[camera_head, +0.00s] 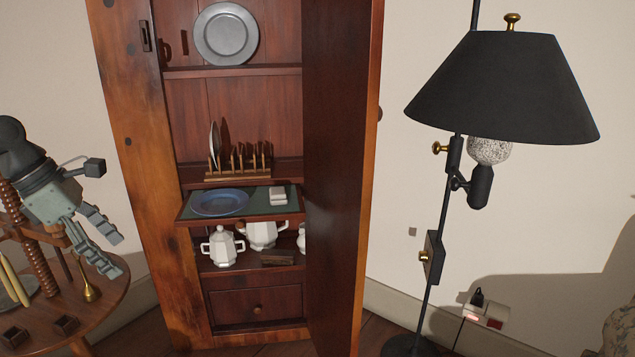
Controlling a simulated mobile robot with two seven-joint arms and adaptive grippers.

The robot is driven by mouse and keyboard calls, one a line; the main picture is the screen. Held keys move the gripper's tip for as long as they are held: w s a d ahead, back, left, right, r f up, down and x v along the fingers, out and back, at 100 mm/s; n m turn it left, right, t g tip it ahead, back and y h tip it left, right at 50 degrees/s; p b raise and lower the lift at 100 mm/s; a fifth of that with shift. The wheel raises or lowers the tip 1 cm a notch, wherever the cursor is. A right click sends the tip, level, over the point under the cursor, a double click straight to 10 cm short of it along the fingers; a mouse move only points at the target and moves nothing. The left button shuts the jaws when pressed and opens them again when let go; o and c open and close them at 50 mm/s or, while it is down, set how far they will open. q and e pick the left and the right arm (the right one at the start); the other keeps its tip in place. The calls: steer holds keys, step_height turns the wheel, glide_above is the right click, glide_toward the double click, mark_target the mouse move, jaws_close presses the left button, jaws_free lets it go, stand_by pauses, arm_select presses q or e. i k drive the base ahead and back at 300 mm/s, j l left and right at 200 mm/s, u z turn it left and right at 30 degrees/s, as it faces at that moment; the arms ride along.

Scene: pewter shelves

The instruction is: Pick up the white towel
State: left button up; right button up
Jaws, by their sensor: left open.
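A small white folded towel (278,196) lies on the green top of a pull-out tray (262,206) in the wooden cabinet, near the tray's right end. A blue plate (219,202) lies to its left. My left gripper (115,256) is at the left side, over a round wooden table and left of the cabinet. Its fingers are apart with nothing between them, well away from the towel. My right gripper does not show.
The cabinet door (341,160) stands open just right of the tray. A toast rack (238,172) is above the tray; white pots (223,247) stand below. A black lamp (502,85) stands right. The round table (100,305) holds small items.

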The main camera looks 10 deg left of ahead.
mark_target(278, 194)
steer(key=i+j+z, duration=0.3)
steer(key=i, duration=0.2)
steer(key=i+j+z, duration=0.35)
steer(key=i+l, duration=0.05)
steer(key=i, duration=0.05)
